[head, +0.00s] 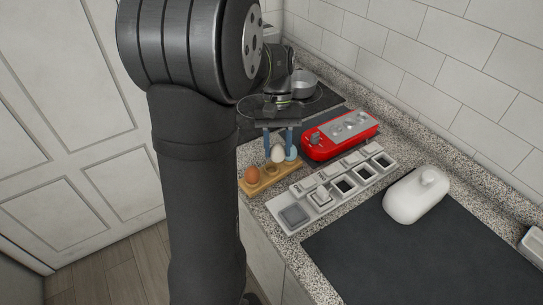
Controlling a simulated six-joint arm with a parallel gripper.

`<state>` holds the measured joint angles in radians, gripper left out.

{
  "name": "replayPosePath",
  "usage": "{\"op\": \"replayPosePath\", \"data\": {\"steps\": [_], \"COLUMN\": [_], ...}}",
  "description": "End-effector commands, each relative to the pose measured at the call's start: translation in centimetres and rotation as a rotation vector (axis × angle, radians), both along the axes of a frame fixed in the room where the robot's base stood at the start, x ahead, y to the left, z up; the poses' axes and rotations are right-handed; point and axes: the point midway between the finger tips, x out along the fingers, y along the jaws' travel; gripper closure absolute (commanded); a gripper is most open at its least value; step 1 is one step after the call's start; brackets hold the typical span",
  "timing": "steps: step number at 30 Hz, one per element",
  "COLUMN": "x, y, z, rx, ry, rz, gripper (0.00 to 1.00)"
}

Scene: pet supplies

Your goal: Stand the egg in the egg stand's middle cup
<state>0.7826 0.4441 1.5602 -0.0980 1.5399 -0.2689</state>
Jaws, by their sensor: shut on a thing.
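The wooden egg stand (266,181) lies on the counter near its left edge. A brown egg (252,174) sits in its near-left cup. The middle cup (270,169) looks empty. My gripper (278,151) points down with two blue fingers over the far half of the stand. It is shut on a white egg (278,155), which looks upright. A pale blue object (291,154), possibly another egg, shows at the far end of the stand beside the right finger. I cannot tell whether the white egg touches the stand.
A white tray (292,217) with several square compartments lies right of the stand. A red device with a grey top (340,135) stands behind it. A white lidded dish (416,195) sits on a dark mat (420,250). A metal pot (303,84) is at the back. My arm hides the left middle.

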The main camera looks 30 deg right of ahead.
Motion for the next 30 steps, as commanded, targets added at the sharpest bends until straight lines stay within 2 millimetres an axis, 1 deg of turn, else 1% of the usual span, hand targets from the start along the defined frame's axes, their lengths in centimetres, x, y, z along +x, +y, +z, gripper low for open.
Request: {"op": "replayPosePath", "data": {"steps": [1,3,6,8,10,16,22,23,25,26,30], "x": [0.8,1.5,2.0,2.1,2.1,2.0,2.0,2.0,2.0,2.0,2.0], "y": [0.2,0.4,0.5,0.6,0.6,0.6,0.5,0.5,0.5,0.5,0.5], "z": [-0.5,-0.9,-1.2,-1.6,-2.3,-5.1,-5.3,-5.3,-5.2,-5.2,-5.2], "rx": [0.001,0.0,0.0,0.0,0.001,0.001,0.0,0.0,0.0,0.0,0.0], "ry": [0.0,0.0,-0.001,0.0,0.0,0.0,-0.001,-0.001,-0.001,-0.001,-0.001], "rz": [0.004,0.001,0.001,0.001,0.0,0.0,0.0,0.0,0.0,0.0,0.0], "gripper": [0.86,0.86,0.86,0.86,0.86,0.86,0.86,0.59,0.45,0.41,0.41]}}
